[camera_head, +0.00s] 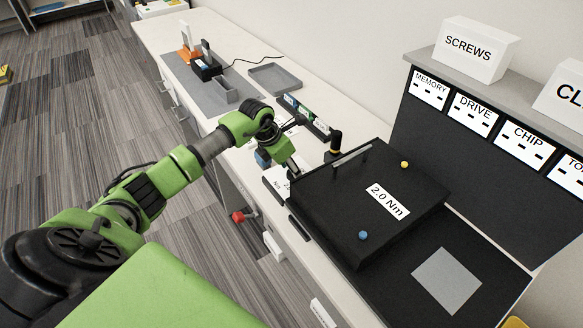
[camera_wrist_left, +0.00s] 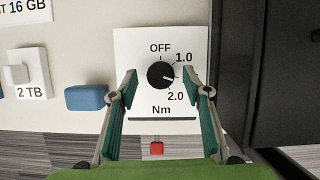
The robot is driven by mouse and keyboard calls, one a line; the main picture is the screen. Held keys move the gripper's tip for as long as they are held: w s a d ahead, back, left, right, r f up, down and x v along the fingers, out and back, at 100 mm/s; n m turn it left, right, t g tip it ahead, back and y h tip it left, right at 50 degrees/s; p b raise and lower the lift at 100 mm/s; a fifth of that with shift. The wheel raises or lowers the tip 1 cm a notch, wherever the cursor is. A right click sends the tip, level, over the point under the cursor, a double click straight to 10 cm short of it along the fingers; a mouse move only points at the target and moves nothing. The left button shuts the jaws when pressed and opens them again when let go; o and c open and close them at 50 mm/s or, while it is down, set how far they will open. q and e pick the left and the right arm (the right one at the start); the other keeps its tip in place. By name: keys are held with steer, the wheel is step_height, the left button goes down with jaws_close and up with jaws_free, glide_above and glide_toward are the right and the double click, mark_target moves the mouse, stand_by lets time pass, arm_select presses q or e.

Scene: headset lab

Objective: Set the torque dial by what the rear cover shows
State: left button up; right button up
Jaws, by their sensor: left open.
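The black rear cover (camera_head: 330,200) lies on the bench in the head view, with a white label (camera_head: 388,201) reading "2.0 Nm". The torque dial (camera_wrist_left: 161,75) is a round black knob on a white card (camera_wrist_left: 130,45) marked OFF, 1.0, 2.0 and Nm. Its white pointer mark points right and slightly down, between 1.0 and 2.0. My left gripper (camera_wrist_left: 163,82) is open, its fingertips on either side of the knob with gaps to both sides. In the head view the left gripper partly hides the card (camera_head: 276,184). My right gripper is not in view.
A blue block (camera_wrist_left: 87,98) and a "2 TB" part (camera_wrist_left: 15,75) are left of the card. A grey tray (camera_head: 275,79) is farther back. A dark rack with labelled slots (camera_head: 470,150) borders the right.

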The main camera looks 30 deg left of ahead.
arm_select(q)
steer(key=shift+w+f, duration=0.15)
steer(key=shift+f, duration=0.35)
steer(key=c, duration=1.1)
